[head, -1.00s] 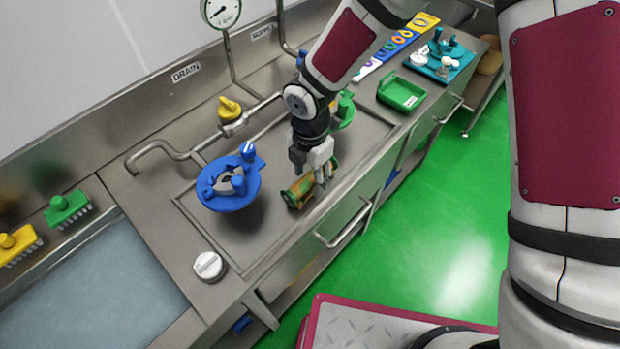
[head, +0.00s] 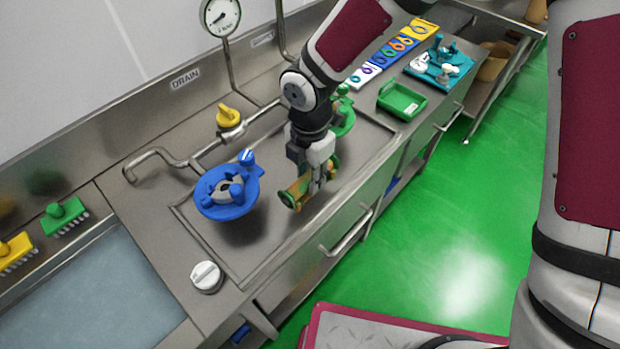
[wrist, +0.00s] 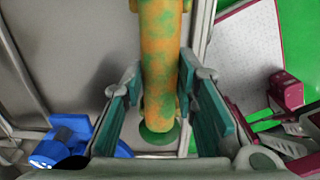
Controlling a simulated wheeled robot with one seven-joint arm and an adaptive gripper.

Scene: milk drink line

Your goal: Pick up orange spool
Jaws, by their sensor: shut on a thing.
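The orange spool (head: 290,196) is an orange cylinder with green patches. It lies roughly level at the front part of the sunken steel worktop in the head view. My gripper (head: 318,182) points down over it and is shut on it. In the wrist view the spool (wrist: 161,70) runs between the two teal finger pads of my gripper (wrist: 160,108), with a green round end near the bottom. In the head view the fingers hide part of the spool. I cannot tell for certain whether it touches the worktop.
A blue valve-like fitting (head: 228,205) stands left of my gripper, and a green one (head: 345,122) is behind it. A green tray (head: 402,103) and a teal tray with parts (head: 462,68) lie further right. A white knob (head: 207,276) is at the front left.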

